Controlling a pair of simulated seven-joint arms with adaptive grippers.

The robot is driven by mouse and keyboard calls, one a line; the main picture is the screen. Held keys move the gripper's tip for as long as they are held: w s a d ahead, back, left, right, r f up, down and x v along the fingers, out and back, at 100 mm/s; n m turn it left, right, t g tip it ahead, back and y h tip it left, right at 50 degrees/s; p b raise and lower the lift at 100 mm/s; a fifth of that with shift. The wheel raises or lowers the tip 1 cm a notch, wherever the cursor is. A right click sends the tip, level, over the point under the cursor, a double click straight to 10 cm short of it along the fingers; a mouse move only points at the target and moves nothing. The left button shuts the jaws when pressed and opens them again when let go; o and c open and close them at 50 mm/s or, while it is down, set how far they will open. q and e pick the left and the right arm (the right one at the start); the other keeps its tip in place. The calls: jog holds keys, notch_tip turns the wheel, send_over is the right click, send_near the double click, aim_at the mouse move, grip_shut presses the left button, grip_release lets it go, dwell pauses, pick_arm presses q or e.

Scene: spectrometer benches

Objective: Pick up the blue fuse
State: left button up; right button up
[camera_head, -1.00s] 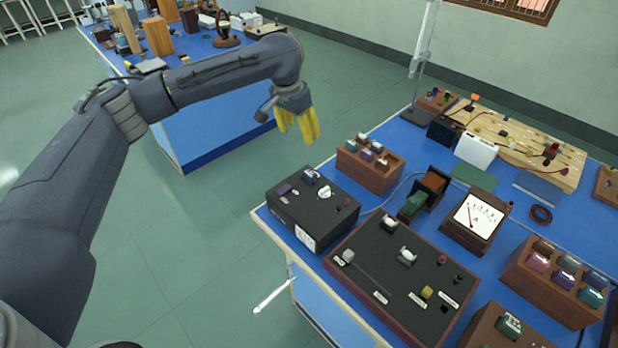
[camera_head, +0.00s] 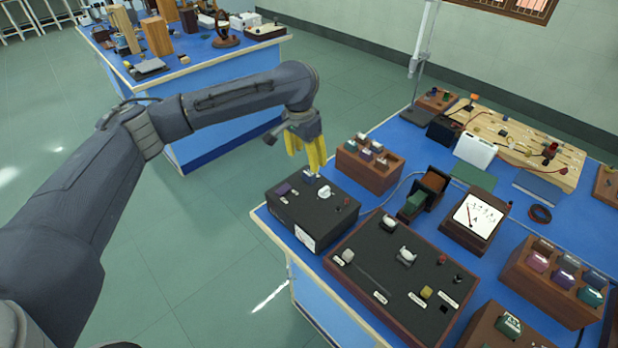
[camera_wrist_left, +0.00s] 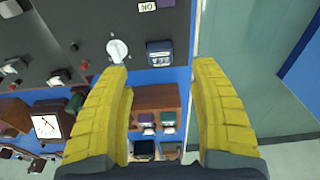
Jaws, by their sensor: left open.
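My left gripper (camera_head: 314,165) is open, its yellow fingers pointing down above the back of a black box (camera_head: 312,212) on the blue bench. In the left wrist view, the open fingertips (camera_wrist_left: 160,68) stand apart with nothing between them. A small dark blue block with a pale top, seemingly the blue fuse (camera_wrist_left: 160,54), sits on the box just beyond the gap between the fingertips, beside a white knob (camera_wrist_left: 117,50). In the head view the fingers partly cover that block. A purple block (camera_head: 284,188) sits on the same box, further left. My right gripper is not in view.
A wooden rack (camera_head: 352,170) of several coloured blocks stands close behind the black box. A larger dark panel (camera_head: 372,276) with knobs lies in front to the right. A meter (camera_head: 472,228) and another block rack (camera_head: 527,283) stand further right. Open floor lies left.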

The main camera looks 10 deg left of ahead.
aim_at(309, 173)
pick_arm(q)
jog(key=shift+w+d+f, duration=0.1)
jog(key=shift+w+f, duration=0.05)
jog(key=shift+f, duration=1.15)
jog(key=shift+w+d+f, duration=0.1)
jog(key=shift+f, duration=1.2)
jog(key=shift+w+d+f, duration=0.1)
jog(key=shift+w+f, duration=0.05)
jog(key=shift+f, duration=1.15)
jog(key=shift+c, duration=0.2)
jog(key=c, duration=1.2)
